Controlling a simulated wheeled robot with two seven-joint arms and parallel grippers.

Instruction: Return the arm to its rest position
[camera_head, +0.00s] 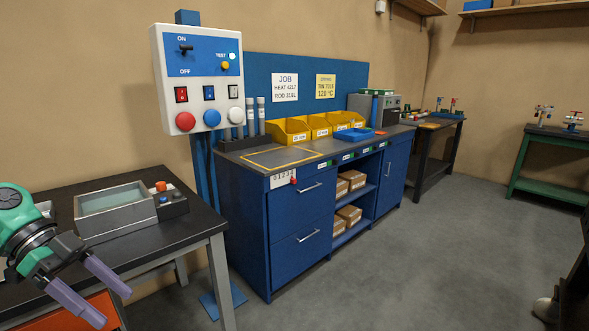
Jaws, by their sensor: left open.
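My left gripper (92,291) is at the lower left, with a green and grey wrist and two pale purple fingers. The fingers are spread apart with nothing between them. It hangs in front of the near edge of the dark table (180,234) at the left. My right gripper is out of view.
A grey open-topped box (117,222) and a small control box (172,205) stand on the dark table. A control panel (200,78) stands on a blue post behind. A blue workbench (300,245) with yellow bins (290,131) is at centre.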

